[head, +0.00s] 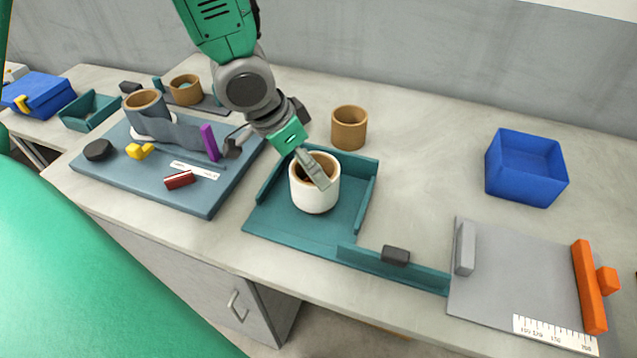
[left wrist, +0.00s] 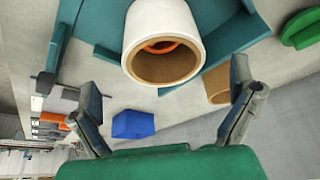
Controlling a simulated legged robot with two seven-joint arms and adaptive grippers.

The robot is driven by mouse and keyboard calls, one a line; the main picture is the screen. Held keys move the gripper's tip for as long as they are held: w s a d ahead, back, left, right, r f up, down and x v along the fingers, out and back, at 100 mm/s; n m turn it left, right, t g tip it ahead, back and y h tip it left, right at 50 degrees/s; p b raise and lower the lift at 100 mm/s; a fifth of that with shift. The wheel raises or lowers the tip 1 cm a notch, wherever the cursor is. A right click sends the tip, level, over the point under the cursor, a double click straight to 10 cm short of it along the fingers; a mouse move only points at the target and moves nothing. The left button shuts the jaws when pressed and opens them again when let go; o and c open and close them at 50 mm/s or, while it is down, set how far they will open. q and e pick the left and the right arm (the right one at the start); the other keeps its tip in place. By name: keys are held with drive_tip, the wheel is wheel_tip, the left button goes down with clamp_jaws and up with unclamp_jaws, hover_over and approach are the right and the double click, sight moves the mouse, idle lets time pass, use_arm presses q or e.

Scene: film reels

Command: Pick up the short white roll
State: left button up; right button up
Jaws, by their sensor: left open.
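The short white roll (head: 314,195) stands upright in the teal tray (head: 290,236), with a brown core. My left gripper (head: 276,160) is open beside and above it; one finger crosses in front of the roll's upper rim in the head view, and I cannot tell whether it touches. In the left wrist view the white roll (left wrist: 165,32) shows its open brown end ahead, between the open fingers of the left gripper (left wrist: 163,90). Something orange shows through its core. My right gripper is not in view.
A brown roll (head: 349,130) stands behind the tray. A blue-grey board (head: 200,200) with a grey film strip, purple piece and small blocks lies left. A blue bin (head: 525,170) and a grey plate (head: 515,285) with an orange bar (head: 588,285) are right. Bare counter separates tray and bin.

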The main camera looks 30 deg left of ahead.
use_arm(q)
drive_tip(key=shift+w+a+f, duration=0.1)
drive_tip(key=shift+a+f, duration=0.2)
drive_tip(key=shift+w+a+f, duration=0.15)
drive_tip(key=shift+a+f, duration=0.05)
drive_tip(key=shift+f, duration=0.1)
drive_tip(key=w+d+f, duration=0.2)
drive_tip(key=f, duration=0.1)
drive_tip(key=shift+d+f+b, duration=0.15)
drive_tip(key=shift+f+b, duration=0.05)
drive_tip(key=shift+b, duration=0.15)
drive_tip(key=shift+d+r, duration=0.1)
drive_tip(key=shift+d, duration=0.2)
drive_tip(key=shift+a, duration=0.2)
drive_tip(key=shift+c, duration=0.5)
drive_tip(key=shift+a, duration=0.55)
drive_tip(key=c, duration=1.1)
drive_tip(key=shift+s+a+f, duration=0.1)
drive_tip(key=shift+a+f, duration=0.05)
drive_tip(key=shift+f, duration=0.05)
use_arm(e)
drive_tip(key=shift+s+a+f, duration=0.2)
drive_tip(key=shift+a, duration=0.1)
